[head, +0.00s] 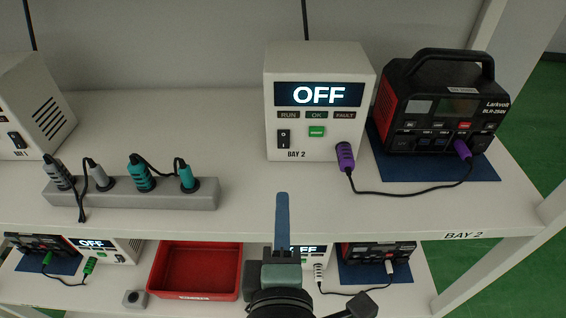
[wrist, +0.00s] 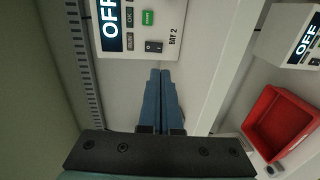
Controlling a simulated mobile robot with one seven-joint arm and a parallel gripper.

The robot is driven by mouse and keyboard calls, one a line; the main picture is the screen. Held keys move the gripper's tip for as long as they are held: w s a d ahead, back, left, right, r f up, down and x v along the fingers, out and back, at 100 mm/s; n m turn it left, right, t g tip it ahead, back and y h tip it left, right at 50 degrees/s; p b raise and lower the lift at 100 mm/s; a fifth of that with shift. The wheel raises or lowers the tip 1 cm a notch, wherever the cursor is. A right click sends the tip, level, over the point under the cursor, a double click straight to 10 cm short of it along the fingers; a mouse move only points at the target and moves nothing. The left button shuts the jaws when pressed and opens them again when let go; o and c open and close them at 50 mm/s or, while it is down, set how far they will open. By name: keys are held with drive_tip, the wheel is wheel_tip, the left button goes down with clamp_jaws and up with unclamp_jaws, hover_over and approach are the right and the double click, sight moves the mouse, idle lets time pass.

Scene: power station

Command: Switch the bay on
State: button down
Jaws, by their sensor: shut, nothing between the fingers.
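The white BAY 2 box (head: 369,110) stands on the upper shelf, its display (head: 318,95) reading OFF. A black rocker switch (head: 284,138) is at its lower left front, beside a green button (head: 316,132). The RUN, OK and FAULT labels look unlit. In the wrist view the box (wrist: 170,15) appears turned sideways, with the rocker switch (wrist: 153,46) just beyond the fingertips. My gripper (head: 282,196) is shut and empty, in front of and below the switch, apart from the box. It also shows in the wrist view (wrist: 160,72). A purple plug (head: 345,156) sits at the box's lower right.
A black-and-red power unit (head: 440,105) stands on a blue mat (head: 440,172) to the right, joined by a cable. A grey socket strip (head: 120,201) with several plugs lies left. The lower shelf holds a red tray (head: 195,294) and other bays. Shelf between strip and box is clear.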

sight(283, 148)
drive_tip(key=shift+w+f+b, duration=0.2)
drive_tip(key=shift+w+b, duration=0.15)
drive_tip(key=shift+w, duration=0.15)
drive_tip(key=w+p, duration=0.1)
drive_tip(key=w, duration=0.2)
drive_tip(key=w+p, duration=0.1)
drive_tip(key=w, duration=0.2)
drive_tip(key=w+p, duration=0.1)
drive_tip(key=w, duration=0.3)
drive_tip(key=shift+f, duration=0.35)
drive_tip(key=shift+w+f, duration=0.15)
drive_tip(key=shift+w, duration=0.4)
drive_tip(key=shift+f, duration=0.15)
drive_tip(key=shift+w+f+b, duration=0.1)
drive_tip(key=shift+f+b, duration=0.1)
drive_tip(key=shift+b, duration=0.45)
drive_tip(key=shift+r+t, duration=0.3)
drive_tip(key=shift+f, duration=0.15)
